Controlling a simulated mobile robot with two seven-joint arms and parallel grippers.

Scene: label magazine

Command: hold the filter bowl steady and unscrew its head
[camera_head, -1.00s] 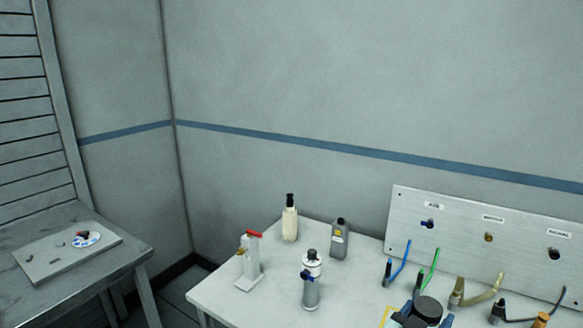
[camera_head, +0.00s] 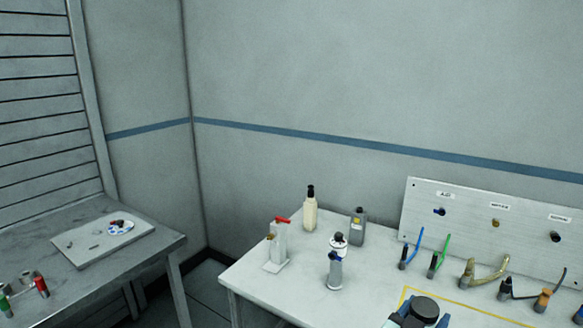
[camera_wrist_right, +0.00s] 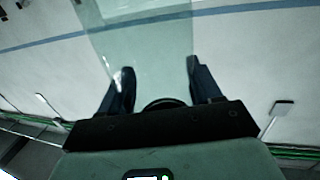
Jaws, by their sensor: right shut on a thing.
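A filter-like unit (camera_head: 336,270) stands upright on the white bench, with a grey cylindrical body, a blue part and a white-and-black top. I take this to be the filter bowl with its head. My right arm shows at the bottom of the head view as a black disc with blue parts, apart from that unit. In the right wrist view my right gripper (camera_wrist_right: 160,72) is shut on a clear, pale see-through thing (camera_wrist_right: 140,35). I cannot tell what it is; its far end is cut off by the frame. My left gripper is not in view.
On the white bench (camera_head: 255,285) are a white stand with a red handle (camera_head: 279,240), a cream bottle (camera_head: 310,212) and a grey canister (camera_head: 358,228). A labelled panel (camera_head: 480,225) with coloured hoses stands right. A grey side table (camera_head: 150,250) holds a board (camera_head: 90,252).

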